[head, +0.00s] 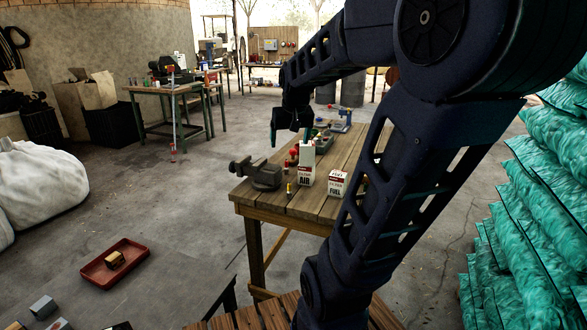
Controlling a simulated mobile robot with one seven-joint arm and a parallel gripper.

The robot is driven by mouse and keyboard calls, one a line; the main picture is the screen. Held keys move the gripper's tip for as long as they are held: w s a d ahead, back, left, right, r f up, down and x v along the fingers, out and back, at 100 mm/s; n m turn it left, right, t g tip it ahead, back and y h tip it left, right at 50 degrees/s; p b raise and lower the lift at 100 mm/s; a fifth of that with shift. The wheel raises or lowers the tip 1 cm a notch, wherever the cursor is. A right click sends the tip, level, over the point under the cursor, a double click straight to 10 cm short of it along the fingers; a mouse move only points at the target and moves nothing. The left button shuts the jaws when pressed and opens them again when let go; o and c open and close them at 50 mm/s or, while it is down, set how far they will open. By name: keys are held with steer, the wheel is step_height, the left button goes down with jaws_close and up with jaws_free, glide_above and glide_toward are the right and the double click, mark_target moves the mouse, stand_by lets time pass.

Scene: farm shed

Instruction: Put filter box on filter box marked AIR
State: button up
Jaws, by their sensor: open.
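The filter box marked AIR (306,179) stands upright on the wooden table, its red and black lettering facing me. A plain white block (308,153) shows directly above its label; I cannot tell whether this is a separate box resting on it or part of the same box. A second white filter box (337,185), its label reading like FUEL or FULL, stands just to the right. My gripper (290,134) is open above the table, up and left of the AIR box, with one finger close to the white block's top. Contact there cannot be told.
The wooden table (285,208) also bears a grey vise (257,173) at its left edge, a small yellow item (289,188), and red and green things behind the boxes. My arm hides the table's right side. Teal sacks (545,190) are stacked at right. A red tray (115,263) lies lower left.

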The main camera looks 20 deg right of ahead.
steer(key=s+a+f, duration=0.1)
steer(key=s+a, duration=0.1)
steer(key=s, duration=0.4)
steer(key=s+a+f+n, duration=0.1)
steer(key=s+a+f, duration=0.1)
steer(key=s, duration=0.5)
steer(key=shift+a+y, duration=0.25)
steer(key=shift+y, duration=0.05)
